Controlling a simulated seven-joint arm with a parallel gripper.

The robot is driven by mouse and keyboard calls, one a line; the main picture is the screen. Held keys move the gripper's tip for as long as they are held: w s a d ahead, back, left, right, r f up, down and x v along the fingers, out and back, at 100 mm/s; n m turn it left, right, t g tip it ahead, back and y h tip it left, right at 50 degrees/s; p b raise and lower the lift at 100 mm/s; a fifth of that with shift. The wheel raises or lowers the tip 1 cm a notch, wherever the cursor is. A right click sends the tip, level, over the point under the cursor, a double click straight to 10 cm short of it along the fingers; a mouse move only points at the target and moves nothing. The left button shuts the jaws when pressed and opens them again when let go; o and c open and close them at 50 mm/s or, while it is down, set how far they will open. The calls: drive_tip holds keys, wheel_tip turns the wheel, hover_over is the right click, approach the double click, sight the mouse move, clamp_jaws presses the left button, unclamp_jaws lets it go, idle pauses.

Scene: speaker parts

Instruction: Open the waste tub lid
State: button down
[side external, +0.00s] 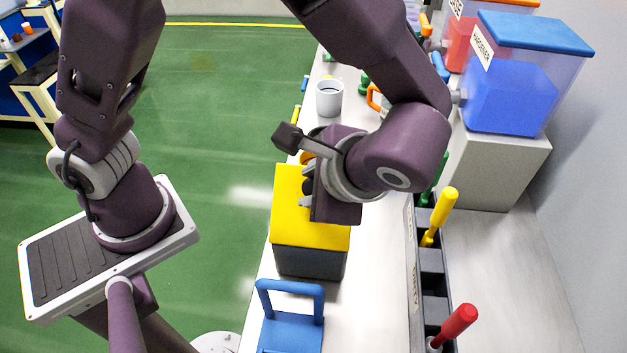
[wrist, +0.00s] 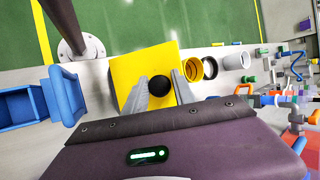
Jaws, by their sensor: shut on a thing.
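The waste tub (side external: 310,262) is a dark grey box on the bench, in the middle of the side view. Its yellow lid (side external: 310,230) sits on top and appears flat on the tub. The lid also fills the middle of the wrist view (wrist: 140,70), with a round black knob (wrist: 159,86) on it. My gripper (wrist: 161,90) is over the lid with one finger on each side of the knob, shut on it. In the side view my gripper (side external: 306,186) partly hides the lid and the knob.
A blue bin with a raised handle (side external: 290,332) stands just in front of the tub. A black rack (side external: 432,285) with yellow- and red-handled tools is to the right. A grey mug (side external: 329,98) is behind. A blue-lidded hardener container (side external: 510,95) stands on a grey block.

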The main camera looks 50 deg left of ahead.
sight(306, 212)
drive_tip(key=s+d, duration=0.2)
drive_tip(key=shift+s+d+r, duration=0.25)
drive_tip(key=shift+s+d, duration=0.55)
drive_tip(key=shift+s, duration=0.1)
idle(0.6)
drive_tip(key=c, duration=1.1)
unclamp_jaws()
drive_tip(key=d+r, duration=0.1)
drive_tip(key=d, duration=0.1)
drive_tip(key=s+d+r, duration=0.1)
drive_tip(key=d, duration=0.1)
drive_tip(key=s+d+r, duration=0.1)
drive_tip(key=d+r, duration=0.1)
drive_tip(key=shift+d+r, duration=0.1)
drive_tip(key=shift+d, duration=0.15)
